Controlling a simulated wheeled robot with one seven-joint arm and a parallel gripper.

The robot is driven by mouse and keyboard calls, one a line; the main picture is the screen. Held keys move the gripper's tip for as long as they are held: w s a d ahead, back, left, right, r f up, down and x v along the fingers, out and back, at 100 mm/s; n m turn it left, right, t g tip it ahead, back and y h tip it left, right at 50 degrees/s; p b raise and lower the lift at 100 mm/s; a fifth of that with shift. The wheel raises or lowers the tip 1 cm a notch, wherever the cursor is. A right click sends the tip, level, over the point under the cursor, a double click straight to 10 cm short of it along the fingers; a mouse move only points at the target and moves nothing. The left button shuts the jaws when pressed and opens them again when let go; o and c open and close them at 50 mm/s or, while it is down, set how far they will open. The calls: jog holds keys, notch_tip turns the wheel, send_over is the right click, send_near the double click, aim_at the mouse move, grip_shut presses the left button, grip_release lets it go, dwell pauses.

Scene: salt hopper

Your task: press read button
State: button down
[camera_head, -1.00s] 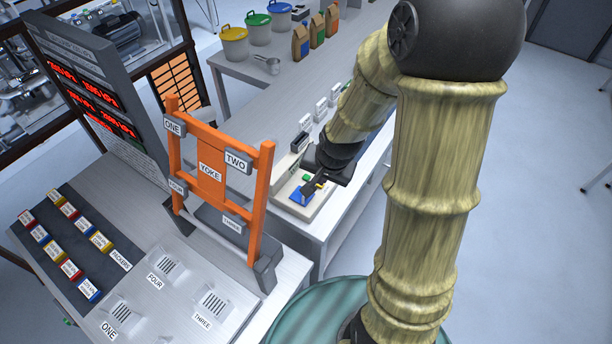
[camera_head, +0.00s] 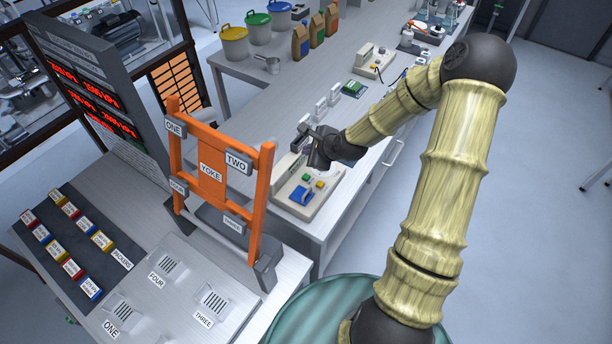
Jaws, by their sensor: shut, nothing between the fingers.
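A beige button box (camera_head: 322,203) sits on the long bench behind the orange yoke frame. On its top are a green button (camera_head: 307,178), a yellow button (camera_head: 320,185) and a blue part (camera_head: 301,195). Any lettering on it is too small to read, so I cannot tell which one is the read button. My gripper (camera_head: 318,160) is at the far side of the box, apart from the blue part and seemingly above the box's back edge. It is shut and empty. Its fingertips are small and hard to make out; contact with the box cannot be told.
The orange yoke frame (camera_head: 210,172) stands left of the box. White modules (camera_head: 321,108) and another beige device (camera_head: 375,62) line the bench beyond. Buckets and bags stand at the back. A display panel with red digits (camera_head: 95,100) is at left. Open floor lies right.

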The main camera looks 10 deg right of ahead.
jog(key=b, duration=0.7)
send_over(304, 174)
jog(key=s+d, duration=0.1)
jog(key=s, duration=0.1)
notch_tip(304, 174, down, 8)
jog(key=shift+r, duration=0.2)
jog(key=shift+f+b, duration=0.35)
jog(key=shift+f, duration=0.3)
dwell(1.0)
jog(key=shift+f, duration=0.35)
jog(key=shift+f+b, duration=0.4)
jog(key=shift+f, duration=0.15)
dwell(0.8)
jog(key=shift+r+p, duration=0.95)
